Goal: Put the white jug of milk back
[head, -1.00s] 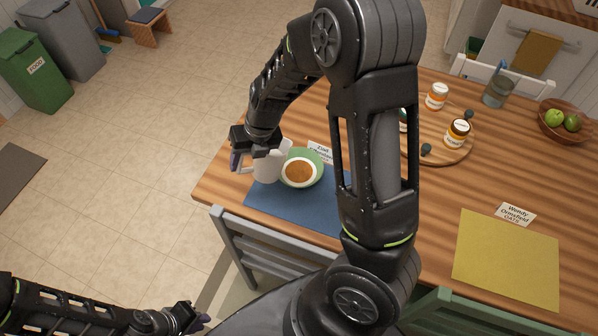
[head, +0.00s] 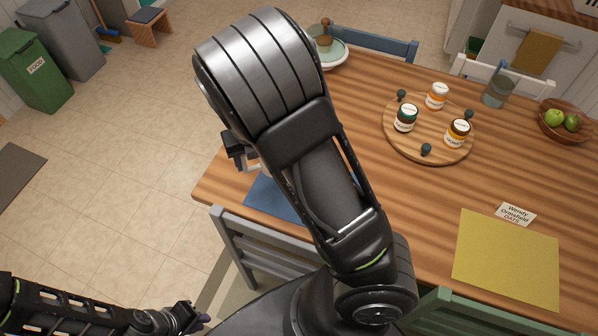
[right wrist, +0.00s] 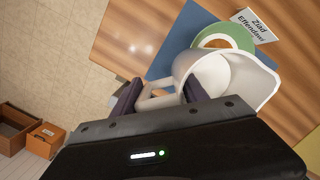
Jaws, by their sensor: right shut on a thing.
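The white jug (right wrist: 216,74) is in the right wrist view, close in front of my right gripper (right wrist: 160,93). The gripper's dark fingers are shut on the jug's handle. In the head view my right gripper (head: 234,150) shows in part at the table's left edge, and my right arm hides most of the jug. I cannot tell whether the jug touches the table. My left gripper (head: 198,318) is low at the left, away from the table, and its finger gap is unclear.
A blue placemat (head: 275,198) and a green plate (right wrist: 240,32) lie beside the jug. A round wooden board (head: 400,145) bears several jars. A yellow placemat (head: 506,258) is at the right. Chairs stand around the table (head: 420,195).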

